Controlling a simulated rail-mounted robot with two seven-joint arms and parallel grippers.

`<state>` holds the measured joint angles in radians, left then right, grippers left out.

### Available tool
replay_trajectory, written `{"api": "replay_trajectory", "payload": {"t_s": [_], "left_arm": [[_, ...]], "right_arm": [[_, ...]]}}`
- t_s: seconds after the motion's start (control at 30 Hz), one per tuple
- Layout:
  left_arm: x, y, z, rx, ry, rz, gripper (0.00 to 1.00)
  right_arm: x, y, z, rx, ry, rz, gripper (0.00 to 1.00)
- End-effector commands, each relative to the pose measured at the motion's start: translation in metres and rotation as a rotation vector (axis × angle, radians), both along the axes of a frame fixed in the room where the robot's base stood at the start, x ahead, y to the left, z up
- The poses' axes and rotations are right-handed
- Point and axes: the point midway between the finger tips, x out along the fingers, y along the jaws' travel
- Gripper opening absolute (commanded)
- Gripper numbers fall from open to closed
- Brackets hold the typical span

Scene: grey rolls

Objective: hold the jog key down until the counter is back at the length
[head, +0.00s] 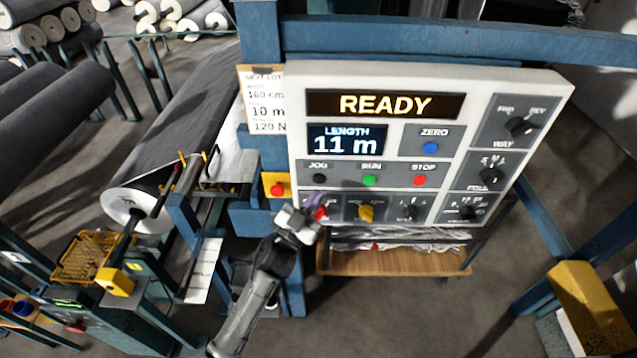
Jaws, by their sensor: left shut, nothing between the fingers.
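The control panel (472,82) is a pale board with a display that reads READY. Its counter (347,140) reads LENGTH 11 m. The jog key (319,179) is a small black button under the word JOG, at the left of the key row. My left gripper (315,204) is shut and empty, just below the jog key, in front of the panel's lower left corner. It looks apart from the key and partly covers a control with some red on it. A card (264,112) left of the panel lists 160 cm, 10 m and 120 N. My right gripper is not in view.
The green run key (369,180) and red stop key (419,181) sit right of jog, with the blue zero key (431,147) above. A red button on a yellow plate (277,189) is close left. A large grey roll (185,125) lies left.

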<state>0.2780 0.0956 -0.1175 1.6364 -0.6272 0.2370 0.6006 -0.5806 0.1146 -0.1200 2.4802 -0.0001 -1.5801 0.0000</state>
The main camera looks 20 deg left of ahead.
Motion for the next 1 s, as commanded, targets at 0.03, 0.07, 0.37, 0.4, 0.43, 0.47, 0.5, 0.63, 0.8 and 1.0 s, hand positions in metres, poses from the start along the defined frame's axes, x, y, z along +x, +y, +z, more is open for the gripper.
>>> {"api": "replay_trajectory", "payload": {"t_s": [0.03,0.07,0.37,0.4,0.43,0.47,0.5,0.63,0.8,1.0], "left_arm": [[0.005,0.002,-0.001,0.002,-0.001,0.000,0.00],[0.008,0.003,-0.001,0.001,-0.001,-0.001,0.00],[0.021,0.007,0.000,0.000,0.001,0.000,0.00],[0.022,0.008,0.000,0.000,0.000,0.000,0.00],[0.022,0.008,0.000,0.000,0.000,0.000,0.00],[0.022,0.008,0.000,0.000,0.000,0.000,0.00],[0.023,0.008,0.000,0.000,0.000,0.000,0.00],[0.023,0.008,0.000,0.000,0.000,0.000,0.00],[0.023,0.008,0.000,0.000,0.000,0.000,0.00],[0.023,0.008,0.000,0.000,0.000,0.000,0.00]], "right_arm": [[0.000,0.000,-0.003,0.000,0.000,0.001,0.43],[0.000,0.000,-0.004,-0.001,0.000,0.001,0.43],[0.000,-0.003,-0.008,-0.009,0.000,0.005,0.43],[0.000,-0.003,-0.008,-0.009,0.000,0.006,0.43],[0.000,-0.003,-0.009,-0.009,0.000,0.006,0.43],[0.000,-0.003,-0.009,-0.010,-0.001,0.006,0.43],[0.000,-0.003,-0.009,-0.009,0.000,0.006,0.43],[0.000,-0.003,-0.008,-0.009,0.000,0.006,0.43],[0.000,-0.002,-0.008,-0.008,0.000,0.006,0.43],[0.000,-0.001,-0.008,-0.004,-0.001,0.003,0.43]]}}
